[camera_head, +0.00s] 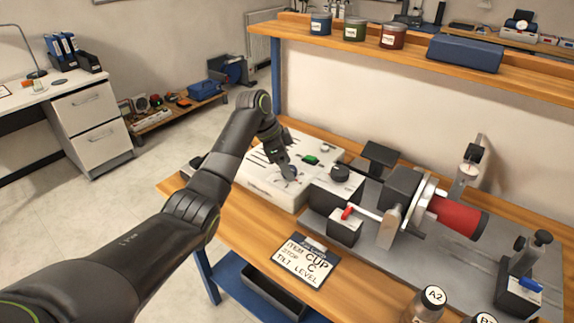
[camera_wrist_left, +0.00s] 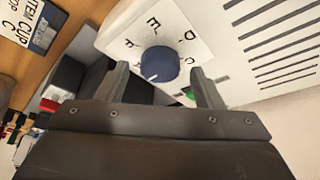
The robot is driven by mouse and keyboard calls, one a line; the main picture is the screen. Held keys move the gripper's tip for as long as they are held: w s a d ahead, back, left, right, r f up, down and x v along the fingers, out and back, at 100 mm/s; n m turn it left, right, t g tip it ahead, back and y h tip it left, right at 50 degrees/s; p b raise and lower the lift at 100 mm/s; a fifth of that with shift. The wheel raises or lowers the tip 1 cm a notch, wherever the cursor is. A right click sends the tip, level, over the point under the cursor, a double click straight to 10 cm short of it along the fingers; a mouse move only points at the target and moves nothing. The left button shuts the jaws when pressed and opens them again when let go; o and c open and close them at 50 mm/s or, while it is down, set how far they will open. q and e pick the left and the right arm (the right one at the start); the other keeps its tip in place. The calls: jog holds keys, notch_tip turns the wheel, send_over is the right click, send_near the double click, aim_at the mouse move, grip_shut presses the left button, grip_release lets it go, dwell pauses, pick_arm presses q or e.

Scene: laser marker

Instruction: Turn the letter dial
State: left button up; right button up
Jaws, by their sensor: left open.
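The letter dial is a dark blue knob (camera_wrist_left: 160,64) on a white plate with letters around it, on the white control box (camera_head: 268,187). Letters such as C, D, E and F can be made out in the left wrist view. My left gripper (camera_head: 288,172) reaches down over the box and largely hides the dial in the head view. In the left wrist view its two fingers (camera_wrist_left: 160,76) are open, one on each side of the knob in the picture. Whether they touch it, I cannot tell. My right gripper is out of view.
A green button (camera_head: 310,159) and a black knob (camera_head: 340,172) are close to my gripper. Right of them are a red-handled lever (camera_head: 347,213) and a red cup (camera_head: 455,216) in a fixture.

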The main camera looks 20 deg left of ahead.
pick_arm(q)
jog(key=shift+d+f, duration=0.15)
jog(key=shift+f, duration=0.2)
jog(key=shift+c, duration=0.2)
